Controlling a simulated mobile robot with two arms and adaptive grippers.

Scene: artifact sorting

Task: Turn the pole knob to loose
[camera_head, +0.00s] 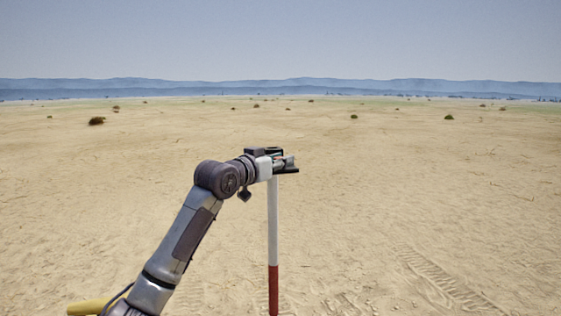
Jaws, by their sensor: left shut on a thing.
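A pole (273,228) with a white upper part and a red band lower down stands upright near the middle of the head view. My left arm comes in from the lower left, and my left gripper (287,164) is at the top of the pole. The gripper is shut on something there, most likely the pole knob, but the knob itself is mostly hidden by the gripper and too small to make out. A dark part sticks out to the right at the pole's top. My right gripper is not in view.
Open sandy ground (420,200) lies all around, with tyre tracks (440,280) at the lower right. Several small shrubs (97,121) are far off. A yellow piece (90,306) shows at the lower left. The space right of the pole is clear.

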